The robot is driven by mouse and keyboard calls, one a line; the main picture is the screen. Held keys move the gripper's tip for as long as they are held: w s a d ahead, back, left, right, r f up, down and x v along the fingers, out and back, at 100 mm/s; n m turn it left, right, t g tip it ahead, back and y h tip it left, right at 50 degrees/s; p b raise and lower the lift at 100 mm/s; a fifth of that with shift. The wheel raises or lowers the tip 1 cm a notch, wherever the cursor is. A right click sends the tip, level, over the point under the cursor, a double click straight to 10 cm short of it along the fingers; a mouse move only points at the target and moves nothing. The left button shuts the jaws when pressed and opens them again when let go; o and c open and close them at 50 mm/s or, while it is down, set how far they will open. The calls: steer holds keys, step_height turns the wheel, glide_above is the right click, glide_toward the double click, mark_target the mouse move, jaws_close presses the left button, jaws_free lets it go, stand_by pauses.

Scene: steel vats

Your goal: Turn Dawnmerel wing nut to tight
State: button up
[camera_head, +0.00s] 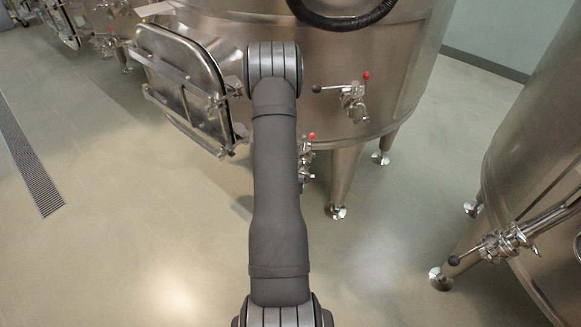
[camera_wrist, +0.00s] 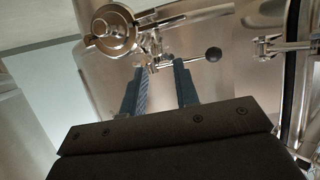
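My gripper (camera_wrist: 160,67) shows in the wrist view as two dark, parallel fingers, open with a clear gap between them. The fingertips are close to a small steel valve fitting (camera_wrist: 152,45) on a vat wall, with a lever ending in a black knob (camera_wrist: 213,54) just right of them. I cannot tell whether they touch it. No name label is readable, and I cannot make out a wing nut for certain. In the head view my arm hides my gripper. The vat (camera_head: 330,55) there carries an open hatch door (camera_head: 185,85) and a valve with black and red knobs (camera_head: 353,101).
A round steel fitting with a pipe (camera_wrist: 110,30) lies left of the fingertips in the wrist view. A hatch clamp (camera_wrist: 275,45) is at the right. Another vat (camera_head: 540,150) with a valve (camera_head: 503,243) stands at the right. The floor at left is clear around a drain grate (camera_head: 28,165).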

steer(key=shift+x, duration=2.15)
steer(key=shift+c, duration=0.2)
jaws_close()
